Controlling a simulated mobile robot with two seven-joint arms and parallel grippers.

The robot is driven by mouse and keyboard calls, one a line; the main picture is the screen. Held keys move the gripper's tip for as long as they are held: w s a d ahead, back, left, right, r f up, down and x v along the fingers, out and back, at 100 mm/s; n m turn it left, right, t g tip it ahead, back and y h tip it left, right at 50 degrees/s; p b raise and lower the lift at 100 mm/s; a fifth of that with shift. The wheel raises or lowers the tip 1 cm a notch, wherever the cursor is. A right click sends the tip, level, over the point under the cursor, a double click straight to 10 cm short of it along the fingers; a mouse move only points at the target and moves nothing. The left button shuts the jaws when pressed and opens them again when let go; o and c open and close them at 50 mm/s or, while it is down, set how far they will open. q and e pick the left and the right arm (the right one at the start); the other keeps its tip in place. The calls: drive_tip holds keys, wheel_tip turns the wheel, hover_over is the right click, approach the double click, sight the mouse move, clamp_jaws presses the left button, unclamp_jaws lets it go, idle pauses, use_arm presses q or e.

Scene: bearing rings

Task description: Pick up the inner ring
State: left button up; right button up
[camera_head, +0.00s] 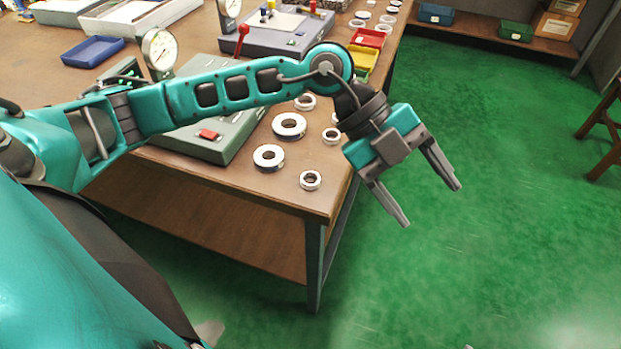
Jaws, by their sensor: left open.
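Several pale metal bearing rings lie on the wooden workbench (232,187) near its front right corner. They include a large ring (275,126), a middle-sized ring (257,157), and smaller rings, one nearest the corner (303,181) and one by my wrist (324,137). Another small ring (298,102) lies farther back. I cannot tell which of them is the inner ring. My left gripper (432,206) is open and empty. It is past the bench's right edge, over the green floor, to the right of the rings. My right gripper is not in view.
A grey-green gauge base (222,145) with a red part stands left of the rings, partly behind my left arm. A dial gauge (160,50), a blue tray (92,52), red (368,38) and yellow bins are farther back.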

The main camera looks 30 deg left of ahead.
use_arm(q)
drive_tip(key=w+a+f+n+y, duration=0.25)
drive_tip(key=a+y, duration=0.35)
drive_tip(key=a, duration=0.4)
drive_tip(key=n+y, duration=0.3)
drive_tip(key=y, duration=0.1)
hover_over(311, 183)
drive_tip(key=s, duration=0.1)
drive_tip(key=shift+m+t, duration=0.25)
drive_tip(key=shift+t, duration=0.05)
wheel_tip(311, 183, down, 7)
drive_tip(key=shift+d+r, duration=0.1)
drive_tip(key=shift+w+f, duration=0.15)
drive_tip(key=shift+f, duration=0.85)
drive_tip(key=shift+w+f, duration=0.2)
drive_tip(key=shift+f, duration=0.75)
drive_tip(key=shift+w+f, duration=0.15)
drive_tip(key=shift+f, duration=0.85)
drive_tip(key=c, duration=1.2)
